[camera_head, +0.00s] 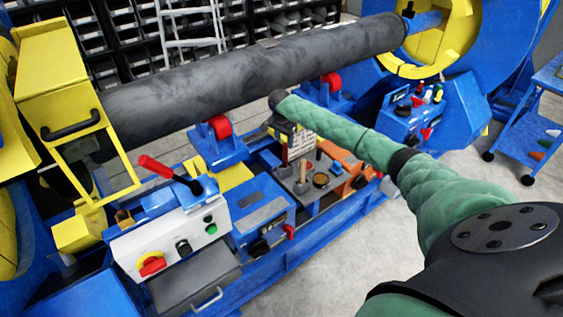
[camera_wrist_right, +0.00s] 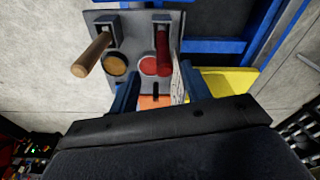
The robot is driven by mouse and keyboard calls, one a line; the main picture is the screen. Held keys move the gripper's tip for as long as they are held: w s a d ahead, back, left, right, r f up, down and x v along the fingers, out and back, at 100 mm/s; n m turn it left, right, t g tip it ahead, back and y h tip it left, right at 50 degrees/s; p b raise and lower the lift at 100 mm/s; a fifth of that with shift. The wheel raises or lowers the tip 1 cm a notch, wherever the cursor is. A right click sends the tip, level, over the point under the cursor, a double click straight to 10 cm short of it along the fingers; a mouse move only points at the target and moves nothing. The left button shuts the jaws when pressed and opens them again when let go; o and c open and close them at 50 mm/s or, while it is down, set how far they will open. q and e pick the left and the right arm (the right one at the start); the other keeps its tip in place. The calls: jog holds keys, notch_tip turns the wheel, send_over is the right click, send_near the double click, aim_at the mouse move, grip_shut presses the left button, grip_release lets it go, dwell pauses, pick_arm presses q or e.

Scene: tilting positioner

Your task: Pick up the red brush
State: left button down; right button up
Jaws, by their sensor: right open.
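The red brush (camera_wrist_right: 162,48), with a dark red handle, stands in a grey holder in the right wrist view. It also shows in the head view as a thin red upright handle (camera_head: 285,155), partly hidden by my gripper. My right gripper (camera_wrist_right: 161,92) is open, its two blue fingers apart and pointing toward the holder. The red handle lies ahead of the gap between them, and nothing is seen gripped. In the head view the right gripper (camera_head: 290,138) is above the holder area. My left gripper is not in view.
A wooden-handled tool (camera_wrist_right: 93,55), a yellow-brown round tin (camera_wrist_right: 114,65) and a red round one (camera_wrist_right: 155,66) are close to the brush. A grey pipe (camera_head: 250,75) runs above on red rollers. A control box (camera_head: 175,240) with a red-handled lever stands left.

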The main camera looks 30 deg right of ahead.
aim_at(285, 151)
jog(key=shift+w+a+f, duration=0.15)
jog(key=shift+f, duration=0.1)
jog(key=shift+d+f+p, duration=0.2)
jog(key=shift+f+p, duration=0.25)
jog(key=shift+f, duration=0.25)
jog(key=shift+d+f, duration=0.1)
jog(key=shift+f, duration=0.4)
jog(key=f+p, duration=0.2)
jog(key=d+f+p, duration=0.1)
jog(key=f, duration=0.1)
jog(key=shift+w, duration=0.25)
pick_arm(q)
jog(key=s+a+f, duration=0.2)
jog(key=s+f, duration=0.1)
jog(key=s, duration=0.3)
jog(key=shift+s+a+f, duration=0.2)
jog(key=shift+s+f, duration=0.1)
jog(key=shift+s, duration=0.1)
pick_arm(e)
jog(key=shift+f, duration=0.45)
grip_shut()
